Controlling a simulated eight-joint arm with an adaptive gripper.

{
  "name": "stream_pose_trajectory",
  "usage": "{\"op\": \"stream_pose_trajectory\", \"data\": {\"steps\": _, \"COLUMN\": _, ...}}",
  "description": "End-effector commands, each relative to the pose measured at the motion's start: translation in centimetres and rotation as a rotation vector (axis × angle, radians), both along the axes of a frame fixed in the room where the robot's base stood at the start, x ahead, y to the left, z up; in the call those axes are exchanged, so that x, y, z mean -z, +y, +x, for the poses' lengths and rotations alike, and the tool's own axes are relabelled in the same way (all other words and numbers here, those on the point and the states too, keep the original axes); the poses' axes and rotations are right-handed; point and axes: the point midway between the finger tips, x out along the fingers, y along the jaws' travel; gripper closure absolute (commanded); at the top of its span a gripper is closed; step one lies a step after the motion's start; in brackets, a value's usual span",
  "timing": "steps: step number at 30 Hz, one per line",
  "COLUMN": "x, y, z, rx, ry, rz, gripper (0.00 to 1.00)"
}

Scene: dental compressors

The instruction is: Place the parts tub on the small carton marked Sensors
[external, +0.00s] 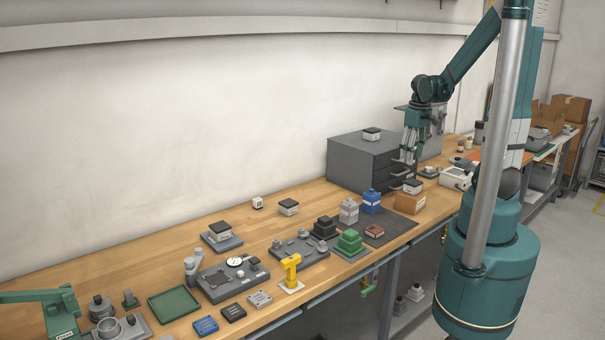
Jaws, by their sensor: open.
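A small brown carton (409,203) stands on the wooden bench at the far end of the dark mat. It has a pale label on its side, too small to read. A small tub with a dark top (412,186) sits on the carton, and I take it as the parts tub, though similar dark-topped tubs stand elsewhere. My gripper (405,164) is open, its fingers pointing down just above this tub. The fingers look apart from the tub, but the exact gap is hard to tell.
A grey drawer cabinet (352,165) stands close behind, with another dark-topped tub (371,133) on it. Blue (371,201) and grey (349,211) containers stand left of the carton. A white box (457,178) is to its right. Bare bench lies along the wall at left.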

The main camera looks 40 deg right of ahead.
Motion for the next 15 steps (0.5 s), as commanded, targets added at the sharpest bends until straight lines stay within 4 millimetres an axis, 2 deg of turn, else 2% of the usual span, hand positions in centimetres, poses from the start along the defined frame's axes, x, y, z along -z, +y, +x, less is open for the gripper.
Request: {"op": "stream_pose_trajectory", "data": {"steps": 15, "x": -5.7, "y": 7.2, "z": 0.5, "rx": -0.005, "ry": -0.168, "rz": -0.049, "gripper": 0.46}}
